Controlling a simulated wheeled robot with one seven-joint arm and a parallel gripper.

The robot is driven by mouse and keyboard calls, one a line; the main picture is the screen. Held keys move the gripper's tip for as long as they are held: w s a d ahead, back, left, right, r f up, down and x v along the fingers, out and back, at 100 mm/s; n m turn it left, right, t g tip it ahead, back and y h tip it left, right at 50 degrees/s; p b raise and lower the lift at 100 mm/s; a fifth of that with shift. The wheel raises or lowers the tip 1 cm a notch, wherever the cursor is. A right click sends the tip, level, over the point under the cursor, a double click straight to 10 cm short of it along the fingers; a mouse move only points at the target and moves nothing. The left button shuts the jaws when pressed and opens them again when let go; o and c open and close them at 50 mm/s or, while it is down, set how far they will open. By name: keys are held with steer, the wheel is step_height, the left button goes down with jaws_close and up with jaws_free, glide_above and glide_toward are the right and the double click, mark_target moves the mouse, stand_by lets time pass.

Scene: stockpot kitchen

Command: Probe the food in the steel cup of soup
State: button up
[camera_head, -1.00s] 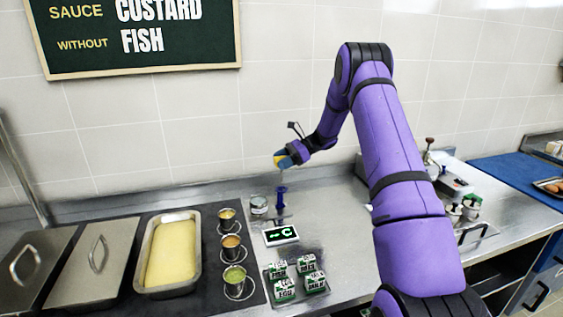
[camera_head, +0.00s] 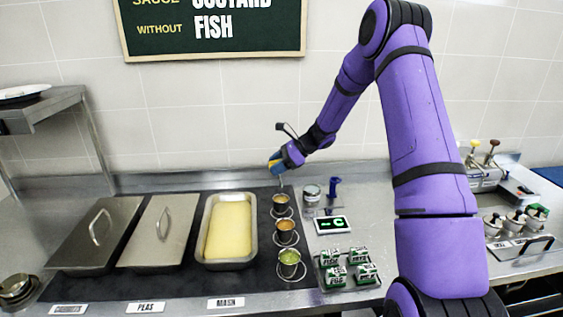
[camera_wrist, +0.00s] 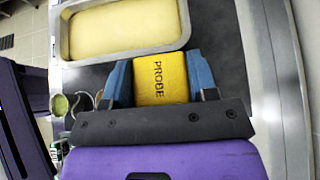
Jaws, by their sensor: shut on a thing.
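My gripper (camera_head: 277,162) is shut on the yellow probe (camera_wrist: 160,78), marked PROBE, with one blue finger on each side. In the head view its thin stem points down over the farthest steel cup (camera_head: 281,211); whether the tip touches the food there I cannot tell. That cup holds something brownish. The middle steel cup (camera_head: 286,238) holds orange-brown food, and the nearest steel cup (camera_head: 289,270) holds green food. No label tells which one is soup. The readout (camera_head: 333,224) shows dashes and a C.
A pan of yellow mash (camera_head: 209,250) and two lidded pans (camera_head: 158,232) stand left of the cups. A blue stand (camera_head: 334,190), a small round tin (camera_head: 311,194) and several green-and-white boxes (camera_head: 347,268) are to the right. A wall lies behind.

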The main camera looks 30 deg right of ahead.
steer(key=shift+a+f, duration=0.2)
steer(key=shift+f, duration=3.7)
steer(key=shift+r, duration=0.1)
stand_by(2.2)
steer(key=shift+r, duration=4.35)
steer(key=shift+d, duration=0.1)
